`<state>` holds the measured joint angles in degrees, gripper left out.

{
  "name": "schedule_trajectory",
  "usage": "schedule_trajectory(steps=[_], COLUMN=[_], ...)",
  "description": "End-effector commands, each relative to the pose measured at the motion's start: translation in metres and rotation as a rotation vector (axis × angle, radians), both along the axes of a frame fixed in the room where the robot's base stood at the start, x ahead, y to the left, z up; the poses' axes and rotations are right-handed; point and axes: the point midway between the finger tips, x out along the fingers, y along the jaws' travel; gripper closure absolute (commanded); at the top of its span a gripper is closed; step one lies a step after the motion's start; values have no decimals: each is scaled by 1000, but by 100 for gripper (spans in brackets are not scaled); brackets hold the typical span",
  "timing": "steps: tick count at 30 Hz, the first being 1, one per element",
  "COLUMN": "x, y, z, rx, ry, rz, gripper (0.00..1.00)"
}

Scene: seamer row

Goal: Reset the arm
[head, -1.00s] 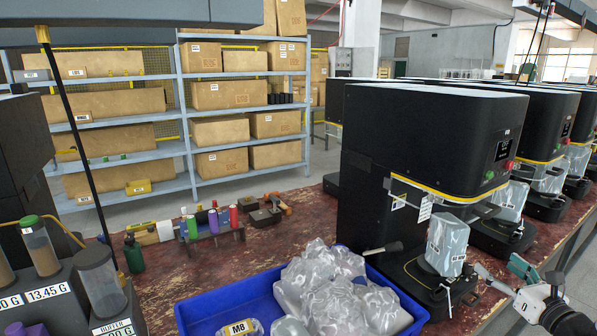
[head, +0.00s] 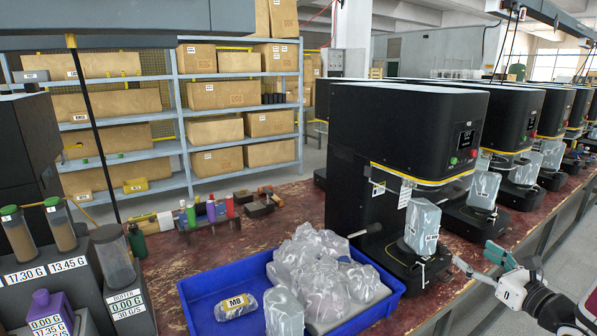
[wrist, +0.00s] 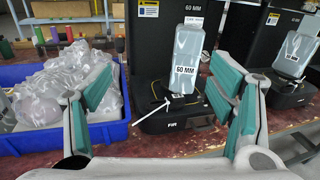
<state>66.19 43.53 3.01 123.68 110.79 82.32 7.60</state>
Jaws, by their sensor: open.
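My gripper (head: 473,253) is in the head view at the lower right, to the right of the nearest black seamer (head: 395,130). Its teal-padded fingers are spread wide with nothing between them in contact. In the wrist view my gripper (wrist: 160,85) frames the seamer's base. A filled clear pouch (wrist: 187,55) with a 60 MM label stands upright there, beyond the fingertips and apart from them. The same pouch (head: 422,228) shows in the head view.
A blue tray (head: 205,318) of clear bags stands left of the seamer. More seamers (head: 520,115) line the bench to the right. Small bottles in a rack (head: 211,229) and dispensers (head: 112,262) stand on the left. Shelves (head: 183,150) with cartons are behind.

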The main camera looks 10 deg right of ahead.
Motion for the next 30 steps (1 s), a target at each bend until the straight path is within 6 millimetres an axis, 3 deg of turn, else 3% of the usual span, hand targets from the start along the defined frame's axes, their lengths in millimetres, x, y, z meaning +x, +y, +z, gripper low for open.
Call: schedule_trajectory(steps=[5,10,14,16,21,24,30], x=[14,23,23,17,-20,-50,-116], y=[39,93,156,198,290,331,378], z=[21,44,67,80,100,106,111], rx=[-67,-162,-285,-379,-642,-812,-1188], ry=[12,34,55,70,98,107,108], rz=[125,292,483,616,937,1108,1405], gripper=[24,24,24,24,24,24,24])
